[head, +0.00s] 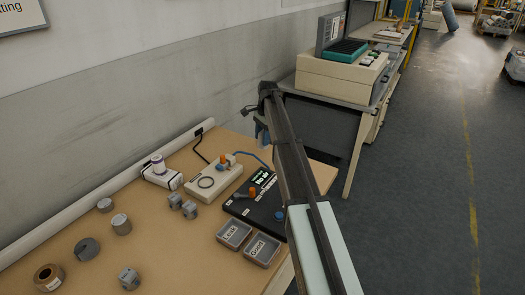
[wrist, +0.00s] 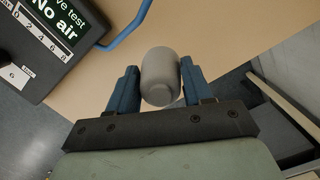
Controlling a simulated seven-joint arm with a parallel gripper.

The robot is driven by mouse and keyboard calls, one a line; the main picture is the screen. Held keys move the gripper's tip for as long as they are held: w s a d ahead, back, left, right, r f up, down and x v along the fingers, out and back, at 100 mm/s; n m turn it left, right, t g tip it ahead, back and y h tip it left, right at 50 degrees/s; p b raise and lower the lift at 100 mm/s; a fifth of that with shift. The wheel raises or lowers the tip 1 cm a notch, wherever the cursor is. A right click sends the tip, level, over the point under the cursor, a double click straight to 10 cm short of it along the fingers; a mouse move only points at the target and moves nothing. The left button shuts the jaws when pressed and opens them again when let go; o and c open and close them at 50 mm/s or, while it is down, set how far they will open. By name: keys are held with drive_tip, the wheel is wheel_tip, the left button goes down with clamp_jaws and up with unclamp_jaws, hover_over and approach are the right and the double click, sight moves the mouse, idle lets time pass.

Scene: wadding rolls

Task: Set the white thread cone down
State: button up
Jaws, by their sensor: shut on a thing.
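My gripper (wrist: 159,78) has two blue fingers, shut on a smooth pale grey, rounded cylinder (wrist: 160,68). I cannot tell from its surface whether this is the white thread cone; no thread or clear taper shows. It is over the tan tabletop, near the table's edge; whether it touches the top is unclear. In the head view my gripper (head: 262,130) is over the far end of the table, mostly behind my arm, and the held thing is hidden there.
The table (head: 75,240) carries a black tester (head: 240,208) reading "No air", trays labelled "Leak" (head: 234,233) and "Good" (head: 262,249), a pale fixture box (head: 205,187), a white-and-purple item (head: 158,170) and several grey parts. A bench (head: 345,85) stands beyond. A blue hose (wrist: 125,25) lies near my gripper.

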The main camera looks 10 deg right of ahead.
drive_tip(key=shift+f, duration=3.05)
drive_tip(key=shift+f, duration=0.1)
drive_tip(key=o, duration=1.1)
drive_tip(key=r, duration=0.4)
drive_tip(key=d+r, duration=0.1)
drive_tip(key=r, duration=0.7)
drive_tip(key=shift+w+d+r, duration=0.1)
drive_tip(key=shift+w+d, duration=0.1)
